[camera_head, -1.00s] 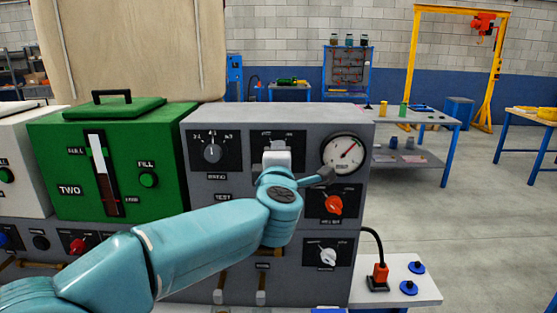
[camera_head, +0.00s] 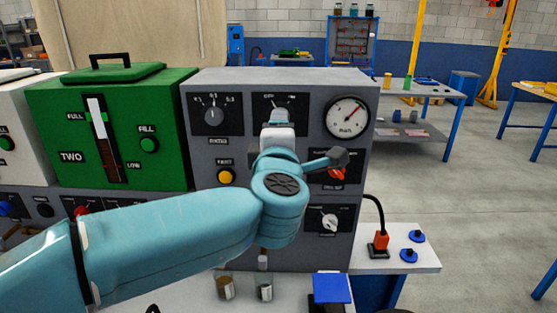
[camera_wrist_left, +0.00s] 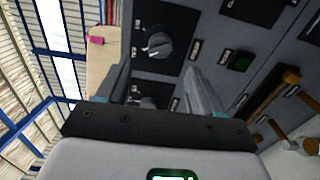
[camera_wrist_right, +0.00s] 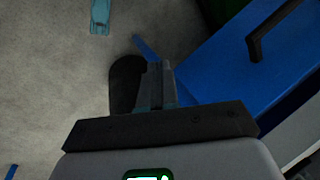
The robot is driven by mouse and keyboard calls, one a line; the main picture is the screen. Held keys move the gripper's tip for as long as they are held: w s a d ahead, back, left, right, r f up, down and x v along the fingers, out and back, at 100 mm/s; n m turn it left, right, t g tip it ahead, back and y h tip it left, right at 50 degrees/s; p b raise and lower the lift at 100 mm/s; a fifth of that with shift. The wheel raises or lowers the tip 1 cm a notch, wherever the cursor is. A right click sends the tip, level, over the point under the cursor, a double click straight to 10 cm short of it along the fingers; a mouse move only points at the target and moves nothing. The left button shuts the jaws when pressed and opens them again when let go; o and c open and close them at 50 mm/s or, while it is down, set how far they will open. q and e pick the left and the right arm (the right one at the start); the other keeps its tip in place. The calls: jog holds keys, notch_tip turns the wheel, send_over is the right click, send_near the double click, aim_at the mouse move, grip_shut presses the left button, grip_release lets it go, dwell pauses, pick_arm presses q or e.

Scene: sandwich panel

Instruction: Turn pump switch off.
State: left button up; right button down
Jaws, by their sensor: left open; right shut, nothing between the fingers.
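The grey control panel (camera_head: 205,240) stands ahead in the head view. A red rotary knob (camera_head: 336,174) on its right side is partly covered by my left arm's end; its label is too blurred to read. A white rotary knob (camera_head: 330,221) sits below it. My left gripper (camera_wrist_left: 158,75) is open and empty in front of the panel. In the left wrist view one knob (camera_wrist_left: 158,45) shows beyond the fingertips and another (camera_wrist_left: 148,103) shows between the fingers; I cannot tell which is the pump switch. My right gripper (camera_wrist_right: 160,70) is shut and empty, above the floor.
A green tank box (camera_head: 110,130) stands left of the panel. A yellow button (camera_head: 226,176) and a gauge (camera_head: 347,117) are on the panel. A white side table (camera_head: 385,262) with a corded red plug (camera_head: 379,242) is at right. A blue surface (camera_wrist_right: 240,65) is beside my right gripper.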

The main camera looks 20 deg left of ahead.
pick_arm(q)
jog(key=v, duration=0.8)
jog(key=shift+s+b, duration=0.2)
jog(key=shift+b, duration=0.2)
jog(key=shift+d, duration=0.1)
